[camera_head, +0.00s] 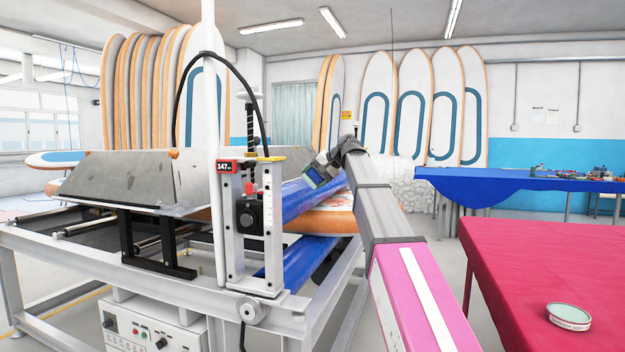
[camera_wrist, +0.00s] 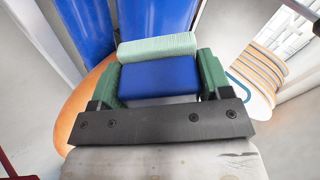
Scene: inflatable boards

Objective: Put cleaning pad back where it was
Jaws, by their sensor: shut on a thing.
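My gripper (camera_wrist: 158,70) has green fingers closed on the cleaning pad, which shows a blue body (camera_wrist: 158,76) and a pale green ribbed strip (camera_wrist: 157,45) at its far edge. The pad sits between both fingers. In the head view, my gripper (camera_head: 318,172) is small and reaches over the roller machine, above the blue rollers (camera_head: 306,254) and beside an orange-edged board (camera_head: 325,220). The pad's details are hard to make out there. Whether the pad touches anything beneath it cannot be told.
The roller machine's metal frame (camera_head: 300,312) and white post (camera_head: 213,150) stand left of my arm. A red-covered table (camera_head: 540,265) at right holds a round tin (camera_head: 569,316). A blue-covered table (camera_head: 500,186) with small items stands behind. Several boards (camera_head: 412,105) lean at the back wall.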

